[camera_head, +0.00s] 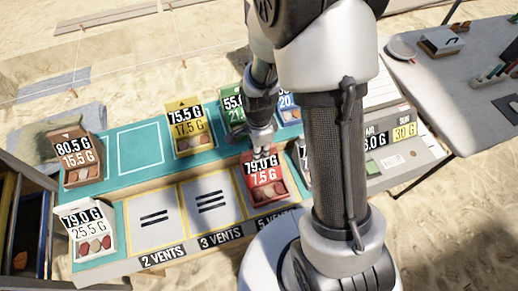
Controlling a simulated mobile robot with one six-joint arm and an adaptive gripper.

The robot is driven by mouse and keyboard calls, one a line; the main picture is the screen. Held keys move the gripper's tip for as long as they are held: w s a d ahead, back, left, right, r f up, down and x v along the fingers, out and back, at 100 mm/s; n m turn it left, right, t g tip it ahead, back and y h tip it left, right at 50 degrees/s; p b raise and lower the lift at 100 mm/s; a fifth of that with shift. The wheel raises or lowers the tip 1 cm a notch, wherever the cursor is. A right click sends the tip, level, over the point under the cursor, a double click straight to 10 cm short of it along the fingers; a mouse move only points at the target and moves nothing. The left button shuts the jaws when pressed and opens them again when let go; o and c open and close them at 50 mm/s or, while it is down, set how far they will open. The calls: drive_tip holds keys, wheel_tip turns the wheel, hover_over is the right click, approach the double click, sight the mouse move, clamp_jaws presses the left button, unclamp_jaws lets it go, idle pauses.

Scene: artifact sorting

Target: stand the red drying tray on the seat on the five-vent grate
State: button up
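The red tray (266,183) shows a sign reading 79.0 G and 7.5 G, with reddish pieces in its front. It is upright at the yellow-outlined seat above the 5 VENTS label (274,222) and covers most of that seat. I cannot tell whether its base touches the surface. My gripper (263,152) points down at the top edge of the tray's sign. The fingertips are small and partly merge with the tray, so I cannot tell whether they grip it.
The 2 VENTS seat (153,222) and 3 VENTS seat (211,203) are empty. A white tray (88,231) stands at the left. Brown (79,161), yellow (188,127) and green (233,112) trays stand on the teal strip behind, with a blue one (288,109) near my arm.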

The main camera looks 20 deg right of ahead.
drive_tip(key=shift+o, duration=1.4)
drive_tip(key=shift+r, duration=0.15)
drive_tip(key=s+r+n+t+p, duration=0.1)
drive_tip(key=s+r+n+p, duration=0.2)
drive_tip(key=r, duration=0.9)
drive_tip(key=s+r+n+t+p, duration=0.15)
drive_tip(key=r+n, duration=0.35)
drive_tip(key=r, duration=0.8)
drive_tip(key=s+r+n+t, duration=0.2)
drive_tip(key=s+r+n, duration=0.4)
drive_tip(key=s+n, duration=0.4)
drive_tip(key=shift+s+r, duration=0.3)
drive_tip(key=shift+r, duration=0.1)
